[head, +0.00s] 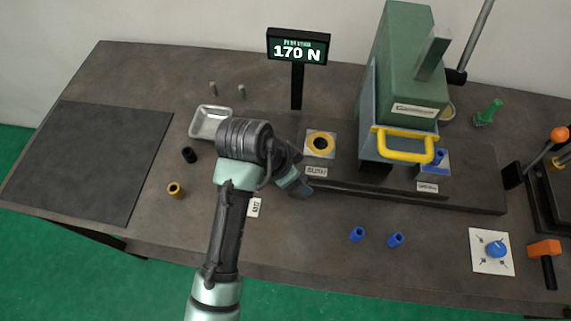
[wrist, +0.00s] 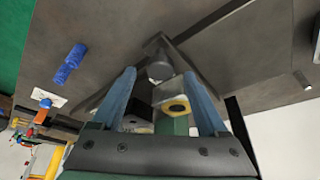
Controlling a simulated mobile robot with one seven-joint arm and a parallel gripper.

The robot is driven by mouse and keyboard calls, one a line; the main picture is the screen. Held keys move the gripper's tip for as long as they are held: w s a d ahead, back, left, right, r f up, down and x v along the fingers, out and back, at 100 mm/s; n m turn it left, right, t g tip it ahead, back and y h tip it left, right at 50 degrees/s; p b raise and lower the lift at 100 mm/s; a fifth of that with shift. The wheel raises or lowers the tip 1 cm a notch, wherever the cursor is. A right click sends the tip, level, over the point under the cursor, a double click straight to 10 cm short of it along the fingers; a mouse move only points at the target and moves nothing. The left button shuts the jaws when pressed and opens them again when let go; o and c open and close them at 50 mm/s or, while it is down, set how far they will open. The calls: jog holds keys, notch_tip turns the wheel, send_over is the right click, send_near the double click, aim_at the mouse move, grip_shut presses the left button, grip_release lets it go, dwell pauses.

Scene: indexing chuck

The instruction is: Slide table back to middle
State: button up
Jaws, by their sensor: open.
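The slide table appears as a long dark bed (head: 455,198) under the green press (head: 405,70). Its left station (head: 320,155) is a pale plate with a yellow ring, to the left of the press. A pale station (head: 437,170) with a blue part is at the press's right. My gripper (head: 302,188) is low at the bed's left front, partly hidden by my wrist. In the wrist view, both blue fingers are apart, and a dark grey rounded knob (wrist: 159,68) shows between or just beyond their tips. I cannot tell if they touch it. The yellow ring (wrist: 177,107) shows behind.
A yellow handle (head: 402,145) crosses the press front. A display (head: 298,47) reads 170 N. A metal tray (head: 210,123), loose blue bushings (head: 358,234), a dial plate (head: 491,251) and an orange hammer (head: 545,250) lie around. A dark mat (head: 85,160) on the left is bare.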

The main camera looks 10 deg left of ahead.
jog(key=v, duration=1.1)
jog(key=w+d+r+n+t, duration=0.15)
jog(key=w+r+t, duration=0.25)
jog(key=r, duration=0.5)
jog(key=w+d+r+n+t, duration=0.1)
jog(key=w+d+r+t, duration=0.3)
jog(key=r, duration=0.4)
jog(key=w+d+r+n+t, duration=0.1)
jog(key=w+r+t, duration=0.35)
jog(key=r, duration=0.45)
jog(key=s+r+n+t+y, duration=0.1)
jog(key=s+r+n+t, duration=0.1)
jog(key=s+r+t, duration=0.2)
jog(key=s+a+r+n+t+y, duration=0.1)
jog(key=s+r+t, duration=0.3)
jog(key=r, duration=0.7)
jog(key=s+r+n+t+y, duration=0.1)
jog(key=s+r+n+t, duration=0.2)
jog(key=r, duration=0.5)
jog(key=s+t, duration=0.1)
jog(key=s, duration=0.1)
jog(key=shift+s+a, duration=0.25)
jog(key=shift+s, duration=0.1)
jog(key=shift+c, duration=0.2)
